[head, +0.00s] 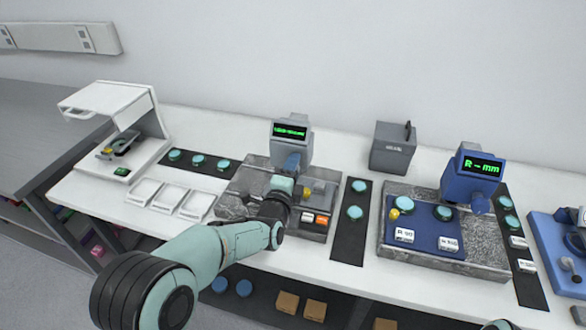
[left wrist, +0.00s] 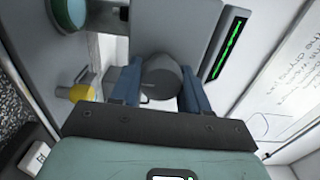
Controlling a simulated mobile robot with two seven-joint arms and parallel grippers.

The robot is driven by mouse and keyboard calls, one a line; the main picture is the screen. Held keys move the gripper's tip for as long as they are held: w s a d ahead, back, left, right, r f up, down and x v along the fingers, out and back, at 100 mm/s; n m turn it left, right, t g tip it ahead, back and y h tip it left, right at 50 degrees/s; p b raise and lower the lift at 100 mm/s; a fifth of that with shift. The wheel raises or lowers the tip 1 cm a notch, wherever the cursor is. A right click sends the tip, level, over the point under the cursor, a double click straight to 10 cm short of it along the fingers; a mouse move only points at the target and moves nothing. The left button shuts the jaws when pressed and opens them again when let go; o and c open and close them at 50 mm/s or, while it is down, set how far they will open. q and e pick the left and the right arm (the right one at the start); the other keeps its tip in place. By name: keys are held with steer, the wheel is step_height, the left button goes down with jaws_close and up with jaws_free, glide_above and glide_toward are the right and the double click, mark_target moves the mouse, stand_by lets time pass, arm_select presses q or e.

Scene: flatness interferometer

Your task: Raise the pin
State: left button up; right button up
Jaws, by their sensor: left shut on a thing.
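The grey instrument (head: 292,140) with a green-lit screen stands on a speckled stone base (head: 245,190), left of centre in the head view. My left gripper (head: 291,165) is at its front, just below the screen. In the left wrist view, the blue fingers of this gripper (left wrist: 161,88) are shut on a dark grey rounded knob, which I take to be the pin (left wrist: 160,72). Its lower part is hidden by the hand. The instrument's screen (left wrist: 229,45) is beside the right finger. My right gripper is not in view.
A yellow knob (left wrist: 82,93) is left of the fingers in the wrist view. A blue instrument (head: 470,175) stands to the right, and a grey box (head: 393,150) between the two. Teal discs lie on dark strips (head: 352,235). White trays (head: 170,197) are at the left.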

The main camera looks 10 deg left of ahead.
arm_select(q)
steer(key=o, duration=1)
steer(key=s, duration=1.3)
steer(key=shift+s+a+b, duration=0.2)
steer(key=shift+b, duration=0.2)
steer(key=shift+f, duration=0.1)
